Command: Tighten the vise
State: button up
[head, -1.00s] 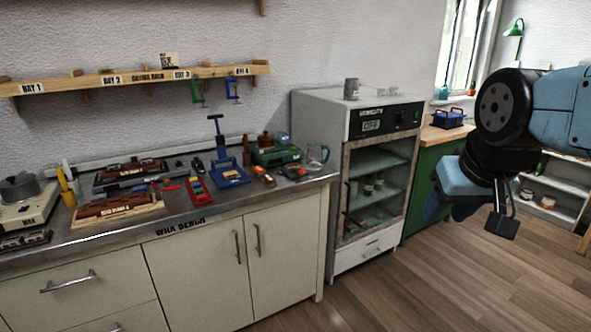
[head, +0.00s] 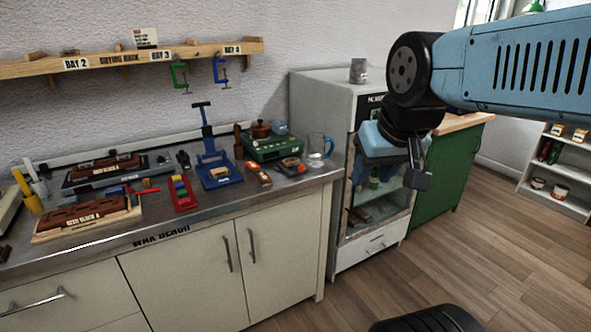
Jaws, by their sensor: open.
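A long grey metal fixture (head: 72,184) lies at the back of the steel-topped bench, with a brown block clamped or resting on it; it looks like the vise, but its screw is not clear from here. A blue tool (head: 218,172) with an upright T-shaped handle stands further right on the bench; I cannot tell if it is a vise or a press. My gripper (head: 368,172) hangs in the air in front of the glass-door cabinet, right of the bench and apart from both. It is empty as far as it shows; its fingers are largely hidden.
A brown block on a wooden board (head: 85,218), a red tray (head: 183,194), a green box (head: 268,147) and a glass jug (head: 318,150) crowd the bench. A shelf (head: 130,60) with hanging clamps is above. The wooden floor (head: 470,260) right is clear.

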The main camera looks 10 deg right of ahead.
aim_at(303, 170)
jog(key=o, duration=0.3)
jog(key=shift+w+d, duration=0.25)
jog(key=shift+w, duration=0.15)
jog(key=w+d+f+n+t, duration=0.1)
jog(key=w+f+t, duration=0.15)
jog(key=w, duration=0.55)
jog(key=w+d+f+n+t+h, duration=0.1)
jog(key=w+d+f+n, duration=0.15)
jog(key=w, duration=0.55)
jog(key=w+f+n+t, duration=0.1)
jog(key=w+f, duration=0.2)
jog(key=w, duration=0.5)
jog(key=w+f+n+t+y, duration=0.25)
jog(key=w+f, duration=0.25)
jog(key=f, duration=0.4)
jog(key=w+f+n+t+y, duration=0.1)
jog(key=w+f+t+y, duration=0.35)
jog(key=f, duration=0.45)
jog(key=shift+h, duration=0.4)
jog(key=x, duration=1.4)
jog(key=shift+w+d, duration=0.1)
jog(key=shift+d, duration=0.05)
